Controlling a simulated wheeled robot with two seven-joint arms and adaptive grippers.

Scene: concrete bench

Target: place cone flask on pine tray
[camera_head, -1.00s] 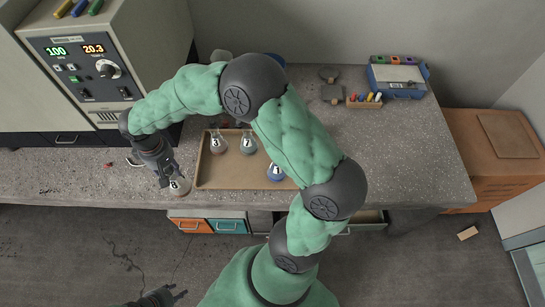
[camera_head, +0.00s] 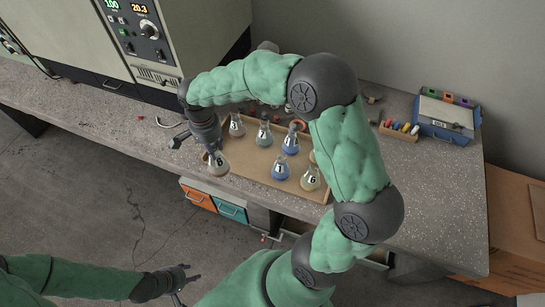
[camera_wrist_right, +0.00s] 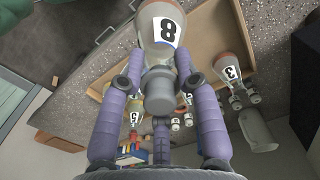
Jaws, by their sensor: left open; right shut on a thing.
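My right gripper (camera_head: 213,150) is shut on a cone flask labelled 8 (camera_head: 218,166), held by its upper part. The flask is at the left front corner of the pine tray (camera_head: 243,181); I cannot tell if it touches the tray. In the right wrist view the flask (camera_wrist_right: 160,28) sits between the fingertips (camera_wrist_right: 160,68), with the tray (camera_wrist_right: 205,18) behind it. Several other labelled flasks stand on the tray, including one marked 1 (camera_head: 282,168) and one marked 6 (camera_head: 311,179). My left gripper (camera_head: 188,284) is open and empty, low at the front, away from the bench.
A control box with digital displays (camera_head: 150,45) stands at the back left. A blue case (camera_head: 446,118) and a block of coloured markers (camera_head: 400,130) are at the right. My right arm hides part of the tray. The bench left of the tray is mostly clear.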

